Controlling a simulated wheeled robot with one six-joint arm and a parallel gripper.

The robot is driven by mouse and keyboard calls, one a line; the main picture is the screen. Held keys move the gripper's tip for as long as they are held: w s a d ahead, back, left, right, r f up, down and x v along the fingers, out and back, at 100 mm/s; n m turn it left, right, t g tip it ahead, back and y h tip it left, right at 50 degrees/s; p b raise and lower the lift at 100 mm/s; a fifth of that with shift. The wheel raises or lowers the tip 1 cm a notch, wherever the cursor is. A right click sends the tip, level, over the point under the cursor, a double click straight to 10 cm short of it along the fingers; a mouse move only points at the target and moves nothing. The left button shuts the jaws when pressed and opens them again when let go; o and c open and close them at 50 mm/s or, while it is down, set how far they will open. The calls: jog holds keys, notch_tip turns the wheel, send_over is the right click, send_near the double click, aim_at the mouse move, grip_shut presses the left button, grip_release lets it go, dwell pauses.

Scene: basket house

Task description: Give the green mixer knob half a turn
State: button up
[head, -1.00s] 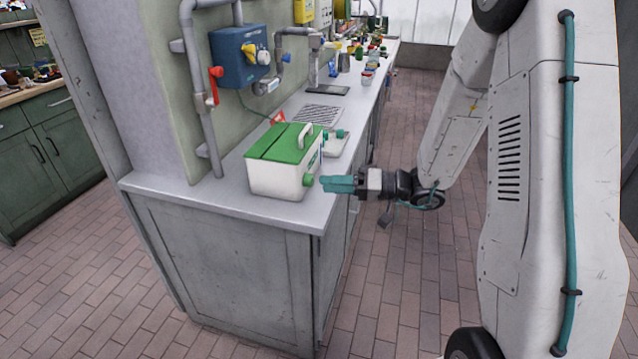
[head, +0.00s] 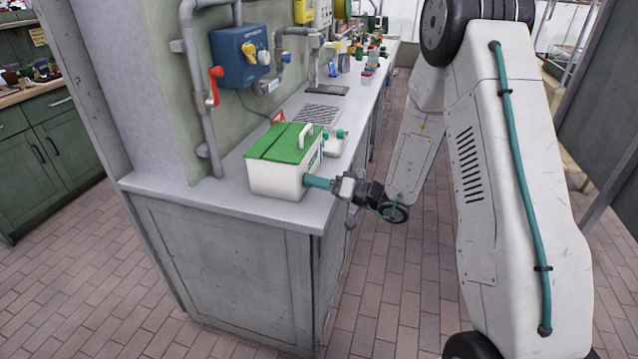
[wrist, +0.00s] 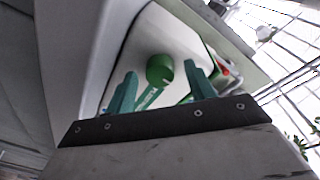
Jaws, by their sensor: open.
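The green knob (wrist: 160,69) shows in the wrist view on the white wall of a box. The box (head: 277,181) has a green lid and a white handle and stands near the front end of the grey counter. My gripper (head: 308,181) is at the box's right side in the head view, with its teal fingers pointing at the wall. In the wrist view the fingers of my gripper (wrist: 160,72) are apart, with the knob framed between their tips. I cannot tell whether they touch it. In the head view the fingers hide the knob.
The counter (head: 225,201) has its front corner just below my gripper. A small white item with green parts (head: 335,142) stands behind the box. A blue wall unit (head: 235,62), a red lever (head: 215,72) and grey pipes are on the wall.

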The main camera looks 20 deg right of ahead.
jog(key=c, duration=1)
